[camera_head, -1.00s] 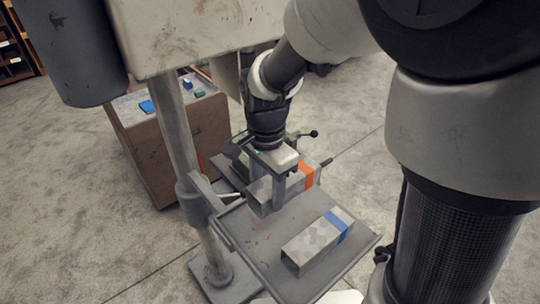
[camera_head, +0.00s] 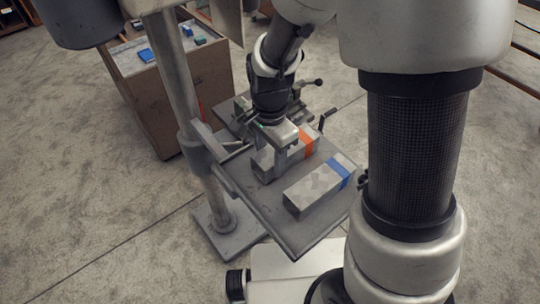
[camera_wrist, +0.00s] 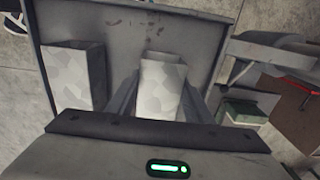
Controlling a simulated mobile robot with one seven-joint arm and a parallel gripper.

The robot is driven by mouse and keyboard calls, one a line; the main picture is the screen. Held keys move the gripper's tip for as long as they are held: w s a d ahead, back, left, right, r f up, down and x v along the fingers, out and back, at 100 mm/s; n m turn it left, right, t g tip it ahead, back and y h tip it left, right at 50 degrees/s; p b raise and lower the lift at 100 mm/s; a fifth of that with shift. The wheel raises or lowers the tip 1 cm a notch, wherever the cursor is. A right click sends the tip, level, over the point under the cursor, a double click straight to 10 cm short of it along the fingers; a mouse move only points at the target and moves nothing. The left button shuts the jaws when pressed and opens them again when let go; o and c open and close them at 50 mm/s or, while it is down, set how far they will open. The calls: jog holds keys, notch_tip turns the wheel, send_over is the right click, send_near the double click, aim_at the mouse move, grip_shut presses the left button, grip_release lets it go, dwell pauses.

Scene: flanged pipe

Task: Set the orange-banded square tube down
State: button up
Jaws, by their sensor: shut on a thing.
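The orange-banded square tube (camera_head: 263,166) is grey with a mottled face and an orange band near its far right end. My gripper (camera_head: 281,160) is shut on its middle from above. The tube lies level, at or just above the grey metal table (camera_head: 300,238); any small gap beneath cannot be made out. In the wrist view the tube (camera_wrist: 162,88) shows between the two fingers, its band hidden. A similar blue-banded square tube (camera_head: 312,192) lies on the table in front, roughly parallel and apart from it; it also shows in the wrist view (camera_wrist: 75,78).
A grey column (camera_head: 178,80) with a bracket stands left of the table. A dark vise-like fixture (camera_head: 240,112) with handles sits at the table's far end. A brown cabinet (camera_head: 190,95) with small blue items stands behind. Bare table surface lies in front of the blue-banded tube.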

jog(key=o, duration=1.5)
jog(key=shift+c, duration=0.2)
notch_tip(320, 180, up, 12)
jog(key=p, duration=0.2)
jog(key=s+d+r+n+t, duration=0.5)
jog(key=s+d+r+n, duration=0.5)
jog(key=r+n, duration=0.1)
jog(key=shift+s+d+r+t, duration=0.15)
jog(key=shift+d+r+t, duration=0.15)
jog(key=shift+d+r, duration=0.05)
